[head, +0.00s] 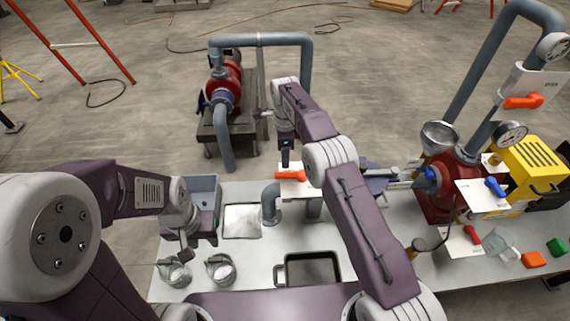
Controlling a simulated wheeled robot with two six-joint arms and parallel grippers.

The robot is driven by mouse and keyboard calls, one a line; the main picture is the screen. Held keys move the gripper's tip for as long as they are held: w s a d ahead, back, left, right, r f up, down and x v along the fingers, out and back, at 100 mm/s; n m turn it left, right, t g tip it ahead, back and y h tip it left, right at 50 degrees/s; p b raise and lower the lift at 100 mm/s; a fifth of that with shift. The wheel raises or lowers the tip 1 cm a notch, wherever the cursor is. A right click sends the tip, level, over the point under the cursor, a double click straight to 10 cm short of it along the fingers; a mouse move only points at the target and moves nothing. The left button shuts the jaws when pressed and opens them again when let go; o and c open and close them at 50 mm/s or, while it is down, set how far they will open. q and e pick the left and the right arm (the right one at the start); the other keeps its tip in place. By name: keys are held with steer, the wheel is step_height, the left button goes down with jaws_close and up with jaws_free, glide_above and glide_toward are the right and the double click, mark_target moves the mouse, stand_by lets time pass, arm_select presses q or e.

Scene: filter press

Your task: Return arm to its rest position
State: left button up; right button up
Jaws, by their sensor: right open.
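My left arm comes in from the left, bent at the elbow. My right arm reaches forward over the middle of the table. Its gripper (286,160) is open and points down just above an orange valve handle (291,176) on a white plate. Whether it touches the handle cannot be told. Nothing is visibly held by it.
A dark tray (307,257) and a white sheet (241,221) lie on the table. A grey pipe (269,203) stands beside the valve. A red press with gauges, blue and red handles and a yellow box (530,165) stand at the right. A red pump (222,93) stands behind.

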steer(key=shift+r, duration=0.45)
steer(key=shift+d, duration=0.1)
